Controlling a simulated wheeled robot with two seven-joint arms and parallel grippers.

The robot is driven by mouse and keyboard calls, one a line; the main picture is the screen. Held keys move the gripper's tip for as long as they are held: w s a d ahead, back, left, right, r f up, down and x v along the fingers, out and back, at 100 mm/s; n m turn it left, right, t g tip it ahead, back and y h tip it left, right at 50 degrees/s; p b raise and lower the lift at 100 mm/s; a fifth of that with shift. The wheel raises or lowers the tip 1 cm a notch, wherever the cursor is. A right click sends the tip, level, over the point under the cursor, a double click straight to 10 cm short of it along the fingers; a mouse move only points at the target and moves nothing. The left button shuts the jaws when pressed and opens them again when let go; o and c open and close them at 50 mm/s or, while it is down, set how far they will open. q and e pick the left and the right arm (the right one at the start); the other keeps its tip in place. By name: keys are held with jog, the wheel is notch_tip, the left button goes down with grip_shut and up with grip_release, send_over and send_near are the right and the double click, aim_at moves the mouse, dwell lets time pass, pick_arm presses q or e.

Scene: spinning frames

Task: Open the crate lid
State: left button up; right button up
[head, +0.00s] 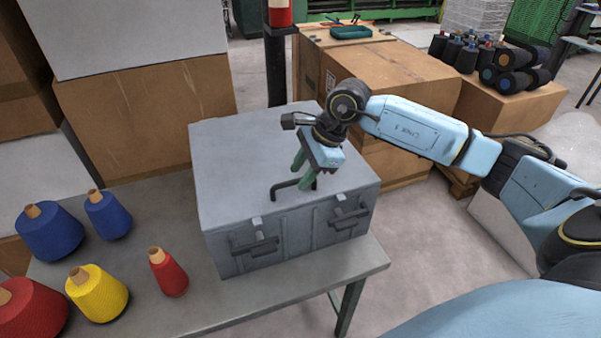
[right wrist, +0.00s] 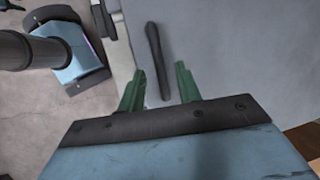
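The grey metal crate (head: 225,215) stands on the table, and its lid (head: 235,150) is closed. A dark bar handle (head: 284,188) stands on top of the lid near its front edge. Two dark latches (head: 255,246) show on the crate's front. My right gripper (head: 303,178) is open above the lid at the handle, its green fingers pointing down. In the right wrist view the handle (right wrist: 154,48) runs into the gap between the open fingers (right wrist: 160,70). I cannot tell whether they touch it. My left gripper is not in view.
Blue, yellow and red yarn cones (head: 98,293) stand on the table (head: 240,308) left of the crate. Cardboard boxes (head: 150,115) are behind it. Dark spools (head: 500,65) sit on a box at the back right. The table strip before the crate is clear.

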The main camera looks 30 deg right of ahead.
jog(key=shift+w+a+f, duration=0.15)
jog(key=shift+f, duration=0.3)
grip_shut()
jog(key=shift+r, duration=0.1)
